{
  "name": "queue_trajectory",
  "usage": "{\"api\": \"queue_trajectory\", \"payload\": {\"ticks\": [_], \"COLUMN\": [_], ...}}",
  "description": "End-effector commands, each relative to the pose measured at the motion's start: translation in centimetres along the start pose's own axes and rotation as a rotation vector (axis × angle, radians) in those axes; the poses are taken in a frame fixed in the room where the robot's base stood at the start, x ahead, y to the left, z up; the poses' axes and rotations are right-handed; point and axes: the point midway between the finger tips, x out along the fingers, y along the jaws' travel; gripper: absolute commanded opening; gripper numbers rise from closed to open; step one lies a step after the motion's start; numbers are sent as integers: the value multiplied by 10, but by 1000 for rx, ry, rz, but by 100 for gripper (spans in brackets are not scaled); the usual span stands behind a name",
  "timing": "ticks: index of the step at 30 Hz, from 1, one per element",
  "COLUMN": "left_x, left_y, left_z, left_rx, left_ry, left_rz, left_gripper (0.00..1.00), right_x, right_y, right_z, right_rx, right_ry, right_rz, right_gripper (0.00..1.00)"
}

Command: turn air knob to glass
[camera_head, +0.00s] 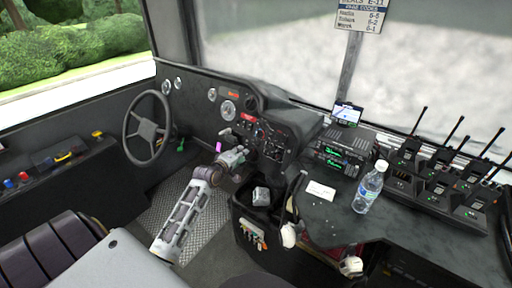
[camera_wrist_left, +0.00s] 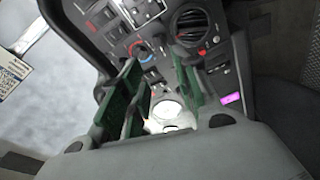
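The dashboard panel (camera_head: 265,140) is in the middle of the head view, right of the steering wheel. In the left wrist view, a round knob with a blue and red ring (camera_wrist_left: 143,48) sits on the panel; I take it to be the air knob. Its pointer setting is too small to read. My left gripper (camera_head: 240,152) is in front of the panel. In the wrist view, its green-padded fingers (camera_wrist_left: 155,82) stand apart with nothing gripped between them. The knob lies beyond the fingertips, apart from them. My right gripper is not in view.
A round air vent (camera_wrist_left: 191,25) and rows of switches surround the knob. The steering wheel (camera_head: 147,128) is to the left. A dark bin (camera_head: 252,222) stands below the panel. A water bottle (camera_head: 369,187) and several radios stand on the right counter.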

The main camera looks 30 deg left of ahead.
Motion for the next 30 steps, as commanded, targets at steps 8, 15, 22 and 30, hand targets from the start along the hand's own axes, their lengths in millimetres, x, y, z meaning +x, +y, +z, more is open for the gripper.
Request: {"api": "queue_trajectory", "payload": {"ticks": [8,15,22,30], "left_x": [3,16,35,58], "left_y": [0,0,0,0], "left_z": [0,0,0,0], "left_rx": [1,1,1,1], "left_ry": [0,0,0,0], "left_rz": [0,1,1,0], "left_gripper": [31,31,31,31], "right_x": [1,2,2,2], "right_y": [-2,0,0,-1], "right_z": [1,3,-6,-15], "right_rx": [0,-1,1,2], "right_ry": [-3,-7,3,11], "right_rz": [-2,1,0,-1], "right_gripper": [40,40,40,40]}}
